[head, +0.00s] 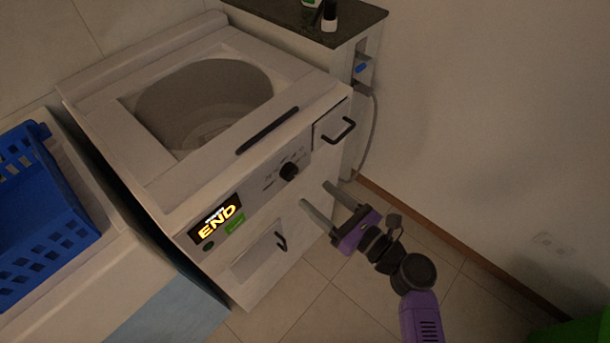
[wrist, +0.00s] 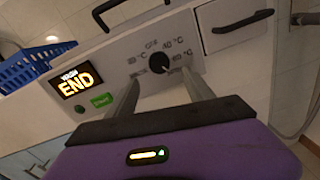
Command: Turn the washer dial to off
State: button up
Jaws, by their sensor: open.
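The washer (head: 150,200) is a white top-loading machine with an open drum. Its black round dial (head: 289,171) is on the sloped front panel, with temperature markings around it. In the wrist view the dial (wrist: 159,63) shows just beyond the fingers, with nothing between them. My gripper (head: 318,195) is open and empty, in front of the panel, a little below and right of the dial in the head view. In the wrist view my gripper (wrist: 165,85) has one finger on each side below the dial, apart from it. The display (wrist: 76,81) reads END.
A green button (head: 236,224) is beside the display. A drawer with a black handle (head: 338,131) is at the panel's right. A blue basket (head: 40,210) stands left. A dark-topped counter (head: 290,15) with bottles is behind.

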aim_at(293, 176)
jog(key=x, duration=0.7)
jog(key=shift+w+a, duration=0.15)
jog(key=shift+a, duration=0.05)
grip_shut()
jog(key=shift+b, duration=0.3)
